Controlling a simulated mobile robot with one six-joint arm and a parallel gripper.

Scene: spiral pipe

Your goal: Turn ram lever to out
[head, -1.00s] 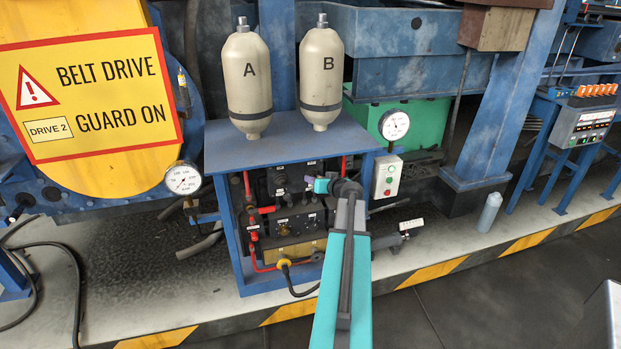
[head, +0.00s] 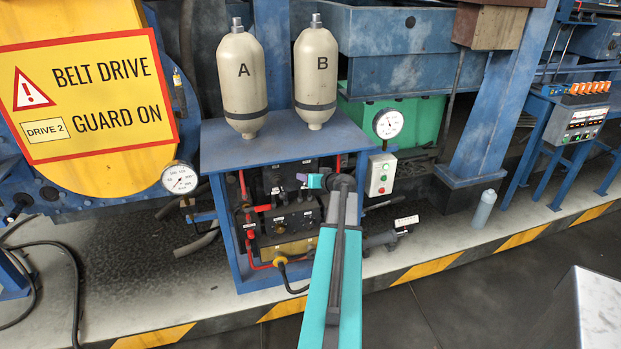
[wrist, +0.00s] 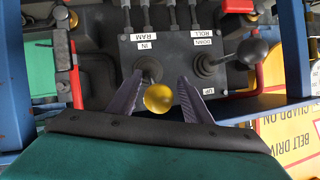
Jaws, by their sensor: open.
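The ram lever (wrist: 158,97) has a yellow ball knob and stands out from a dark valve block under the labels "RAM" and "IN" in the wrist view. The "IN" label (wrist: 147,46) is clear; no "OUT" label shows, and that side of the lever is covered by the knob and my gripper. My gripper (wrist: 148,82) is open, one finger on each side of the knob, with visible gaps on both sides. In the head view my gripper (head: 314,181) is at the front of the valve block, and the lever cannot be made out there.
The roll lever (wrist: 253,52), with a black knob, stands right of my gripper in the wrist view. Red pipes (wrist: 75,75) flank the block. In the head view the blue bench frame (head: 285,145) surrounds the valves, with a gauge (head: 388,123) at right.

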